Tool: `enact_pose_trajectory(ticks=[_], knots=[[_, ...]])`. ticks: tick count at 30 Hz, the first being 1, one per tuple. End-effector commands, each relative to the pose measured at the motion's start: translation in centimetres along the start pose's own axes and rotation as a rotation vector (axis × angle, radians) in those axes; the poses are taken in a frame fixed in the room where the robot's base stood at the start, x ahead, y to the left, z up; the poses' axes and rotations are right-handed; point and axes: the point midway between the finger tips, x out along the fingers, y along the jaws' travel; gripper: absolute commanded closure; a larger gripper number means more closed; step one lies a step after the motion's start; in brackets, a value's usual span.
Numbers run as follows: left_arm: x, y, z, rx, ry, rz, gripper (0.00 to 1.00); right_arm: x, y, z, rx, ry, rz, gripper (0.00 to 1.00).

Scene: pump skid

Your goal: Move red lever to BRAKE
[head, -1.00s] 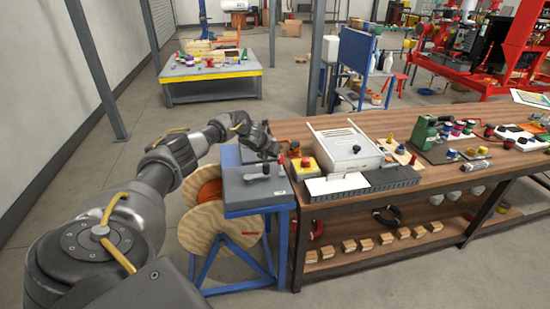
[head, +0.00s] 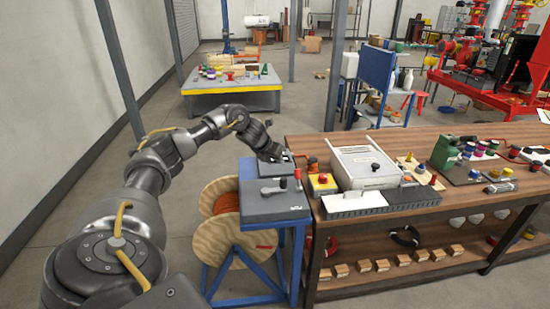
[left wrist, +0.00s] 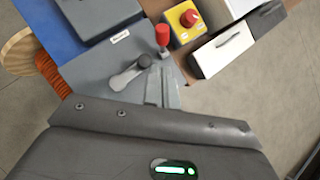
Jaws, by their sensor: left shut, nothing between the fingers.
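The red lever (head: 298,174) stands at the right end of a grey control box (head: 262,205) on a blue stand. It also shows in the left wrist view as a red grip (left wrist: 162,34) on a thin stem. A grey crank lever with a dark knob (head: 283,183) is beside it, left of it in both views (left wrist: 130,74). My left gripper (head: 281,158) is shut and empty, behind the levers in the head view and apart from the red lever. Its fingers (left wrist: 163,92) show below the levers in the left wrist view. The label's (left wrist: 120,36) text is unreadable. My right gripper is out of view.
A yellow box with a red button (head: 322,181) and a white-lidded case (head: 366,168) stand close right on the wooden bench (head: 420,222). Floor at left is clear.

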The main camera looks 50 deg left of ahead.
Motion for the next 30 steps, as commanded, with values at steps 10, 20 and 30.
enact_pose_trajectory(ticks=[10,20,30], knots=[[-2.2,0.3,0.7,0.002,0.001,-0.002,1.00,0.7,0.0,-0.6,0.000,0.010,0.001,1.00],[-2.2,0.2,0.7,0.002,0.001,-0.002,1.00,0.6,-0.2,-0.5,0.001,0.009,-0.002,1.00],[-0.6,-1.7,-0.1,-0.006,0.001,-0.013,1.00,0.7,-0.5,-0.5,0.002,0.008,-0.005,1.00]])
